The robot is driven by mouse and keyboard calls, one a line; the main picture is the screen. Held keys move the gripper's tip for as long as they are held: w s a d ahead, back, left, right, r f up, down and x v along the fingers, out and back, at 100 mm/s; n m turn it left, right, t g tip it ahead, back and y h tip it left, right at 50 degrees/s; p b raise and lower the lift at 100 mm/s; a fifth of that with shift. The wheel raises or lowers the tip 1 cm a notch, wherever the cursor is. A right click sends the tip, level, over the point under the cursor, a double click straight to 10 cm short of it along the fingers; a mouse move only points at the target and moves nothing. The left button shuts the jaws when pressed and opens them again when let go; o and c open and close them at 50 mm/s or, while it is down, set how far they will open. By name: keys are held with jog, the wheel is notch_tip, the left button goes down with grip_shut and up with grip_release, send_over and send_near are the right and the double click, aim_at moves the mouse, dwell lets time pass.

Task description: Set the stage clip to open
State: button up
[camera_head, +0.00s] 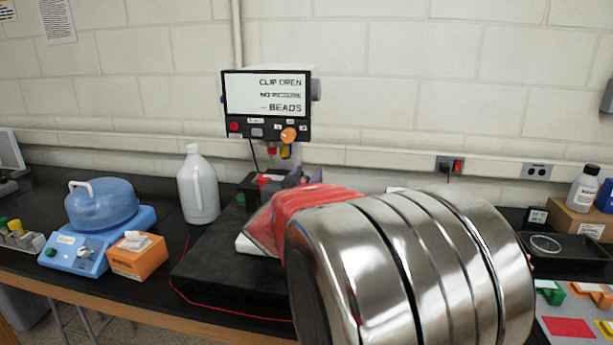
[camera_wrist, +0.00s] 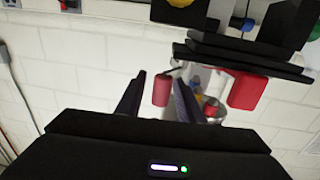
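The microscope's screen (camera_head: 266,94) reads "CLIP OPEN", "NO PICTURE" and "BEADS". Below it hang the red and yellow objectives, and a red part (camera_head: 267,178) shows at the stage. In the wrist view the dark stage (camera_wrist: 240,55) is at the top, with a red block (camera_wrist: 160,90) and a larger red block (camera_wrist: 247,91) beside it. I cannot tell for certain which is the stage clip. My gripper (camera_wrist: 159,78) is open, its two fingers on either side of the smaller red block; contact cannot be told. In the head view my gripper (camera_head: 303,177) is at the stage, partly behind my arm.
A white jug (camera_head: 198,187) and an orange box (camera_head: 137,257) stand left of the microscope's black base (camera_head: 205,262). A blue device (camera_head: 85,250) carries a blue bottle (camera_head: 103,206). A black tray (camera_head: 570,262) is at the right. My arm hides the bench's middle.

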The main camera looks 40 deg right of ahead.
jog(key=v, duration=1.3)
jog(key=shift+s+a, duration=0.2)
jog(key=shift+a, duration=0.15)
jog(key=shift+f, duration=0.1)
